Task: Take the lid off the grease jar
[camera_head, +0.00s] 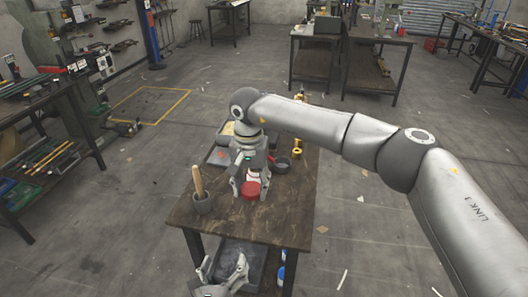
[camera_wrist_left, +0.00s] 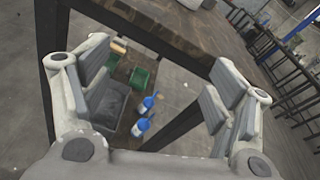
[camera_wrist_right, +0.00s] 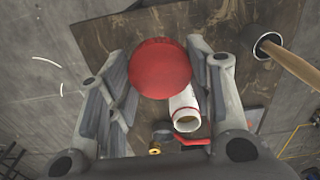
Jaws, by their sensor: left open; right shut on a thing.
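A round red lid (camera_head: 250,190) shows at my right gripper (camera_head: 251,186), low over the wooden table. A white cylinder with an open end and a red band (camera_wrist_right: 184,110) shows just beyond the lid. My left gripper (camera_head: 226,268) is open and empty, below the table top at its near edge; the left wrist view shows its spread fingers (camera_wrist_left: 155,80).
A dark pot (camera_head: 202,204) with a wooden handle stands at the table's left. A dark round cup (camera_head: 283,164) and a brass piece (camera_head: 297,154) stand at the right. The lower shelf holds a dark bin (camera_wrist_left: 109,106) and blue-and-white bottles (camera_wrist_left: 141,126). The table's near right is clear.

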